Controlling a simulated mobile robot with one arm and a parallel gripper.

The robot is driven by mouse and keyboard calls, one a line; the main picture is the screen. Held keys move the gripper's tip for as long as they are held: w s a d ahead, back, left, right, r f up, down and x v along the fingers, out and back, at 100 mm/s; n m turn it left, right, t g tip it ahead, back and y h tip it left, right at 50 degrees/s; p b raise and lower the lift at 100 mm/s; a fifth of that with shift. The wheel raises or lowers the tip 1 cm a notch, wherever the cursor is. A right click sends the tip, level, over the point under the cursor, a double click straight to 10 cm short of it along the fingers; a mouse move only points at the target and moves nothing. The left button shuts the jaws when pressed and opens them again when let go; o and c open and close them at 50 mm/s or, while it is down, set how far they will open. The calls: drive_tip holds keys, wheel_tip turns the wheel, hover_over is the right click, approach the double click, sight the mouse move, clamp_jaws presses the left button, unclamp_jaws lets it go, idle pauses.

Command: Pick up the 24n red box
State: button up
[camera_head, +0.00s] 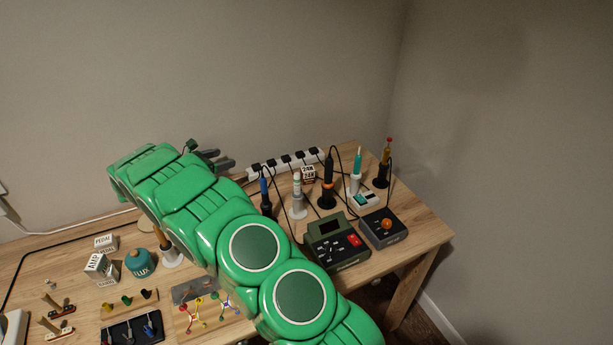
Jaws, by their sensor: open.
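A small box marked 24N (308,173), dark red or brown with white lettering panels, stands at the back of the wooden table in front of the white power strip. Soldering irons on stands are close on both sides of it. My gripper (226,161) is at the end of my green arm, to the left of the box near the wall. Its dark fingers are apart and nothing shows between them. My arm hides much of the table's middle.
The power strip (258,172) runs along the wall with black plugs and cables. A black iron (328,180) and a white iron (297,195) flank the box. A soldering station (335,243) stands in front. Pedal boxes (101,268) and a flux jar (140,263) are left.

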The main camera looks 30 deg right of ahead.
drive_tip(key=s+d+m+g, duration=0.15)
drive_tip(key=s+d, duration=0.25)
drive_tip(key=d, duration=1.1)
drive_tip(key=g, duration=0.2)
approach(306, 170)
drive_tip(key=d+r, duration=0.3)
drive_tip(key=shift+m+t, duration=0.25)
drive_tip(key=shift+w+d+f, duration=0.1)
drive_tip(key=shift+w+f, duration=0.05)
drive_tip(key=shift+f, duration=0.9)
drive_tip(key=shift+w+d+f, duration=0.1)
drive_tip(key=shift+w+f, duration=0.05)
drive_tip(key=shift+f, duration=0.95)
drive_tip(key=shift+x, duration=2.45)
drive_tip(key=c, duration=1.4)
